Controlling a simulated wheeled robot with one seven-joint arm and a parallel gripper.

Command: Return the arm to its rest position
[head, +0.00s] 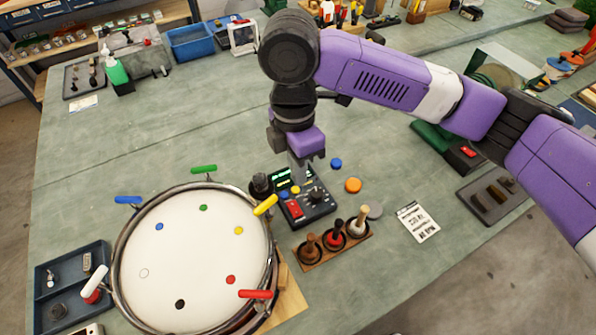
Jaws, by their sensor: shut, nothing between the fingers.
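My arm reaches in from the right side of the head view, purple with black and white joints. My gripper (308,158) points down over the bench (400,150), above the back of a small black control box (307,207) with a red switch and a lit green display. The fingers look close together and hold nothing. Part of the box is hidden behind the gripper. Whether the fingertips touch the box cannot be told.
A drum (195,260) with colored dots and handles stands front left, beside a dark tray (70,262). A wooden rack (333,250) with several knobbed tools, an orange disc (353,185), a blue disc (336,163) and a printed card (418,222) lie near the box.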

